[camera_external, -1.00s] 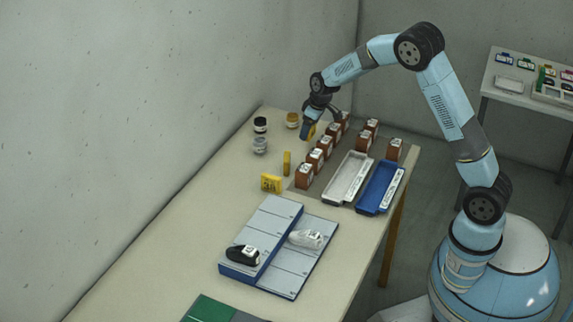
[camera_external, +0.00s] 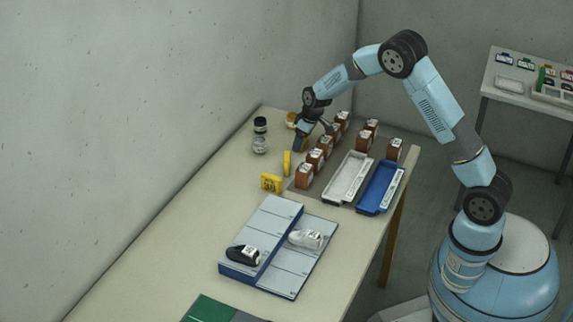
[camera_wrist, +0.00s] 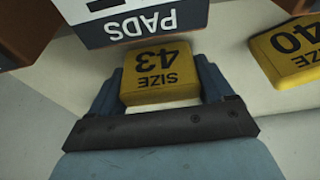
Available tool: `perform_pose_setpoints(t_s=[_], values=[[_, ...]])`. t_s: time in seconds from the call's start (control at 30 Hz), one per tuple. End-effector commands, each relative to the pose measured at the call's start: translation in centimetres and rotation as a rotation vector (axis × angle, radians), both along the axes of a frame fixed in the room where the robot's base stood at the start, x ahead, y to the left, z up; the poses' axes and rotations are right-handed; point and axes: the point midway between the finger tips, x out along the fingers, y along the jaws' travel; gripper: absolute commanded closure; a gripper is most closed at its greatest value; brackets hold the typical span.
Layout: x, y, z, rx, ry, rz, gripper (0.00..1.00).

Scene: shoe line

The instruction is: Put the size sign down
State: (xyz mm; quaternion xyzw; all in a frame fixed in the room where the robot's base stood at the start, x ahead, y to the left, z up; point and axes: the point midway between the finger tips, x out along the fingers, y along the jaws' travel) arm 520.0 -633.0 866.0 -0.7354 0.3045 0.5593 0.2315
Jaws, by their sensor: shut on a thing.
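My gripper (camera_external: 299,147) is low over the far part of the table, left of the row of brown boxes. In the wrist view my gripper (camera_wrist: 160,70) is shut on the yellow size sign marked SIZE 43 (camera_wrist: 158,72), with one finger at each side. The external view mostly hides this sign behind the fingers. I cannot tell whether it touches the table. Another yellow sign, marked 40 (camera_wrist: 288,50), is apart from the gripper at the right of the wrist view. Two yellow signs, a narrow-looking one (camera_external: 287,162) and a wider one (camera_external: 271,183), stand on the table.
A dark surface with a PADS label (camera_wrist: 140,24) is close beyond the held sign. Brown boxes (camera_external: 304,176) stand right of my gripper, jars (camera_external: 260,145) to its left. A white tray (camera_external: 347,178), a blue tray (camera_external: 380,188) and a shoe rack (camera_external: 275,215) are nearer. Bare table lies left.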

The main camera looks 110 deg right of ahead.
Motion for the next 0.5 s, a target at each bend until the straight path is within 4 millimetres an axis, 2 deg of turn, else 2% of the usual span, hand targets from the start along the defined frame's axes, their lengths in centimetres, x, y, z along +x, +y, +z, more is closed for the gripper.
perform_pose_setpoints(t_s=[0.07,0.1,0.27,0.5], values=[[-0.01,0.0,-0.21,0.0,0.0,0.0,0.57],[-0.01,0.0,-0.2,0.0,0.0,0.0,0.16],[-0.02,0.0,-0.18,0.0,0.0,0.0,0.01],[-0.01,0.0,-0.13,0.0,0.0,0.0,0.0]])
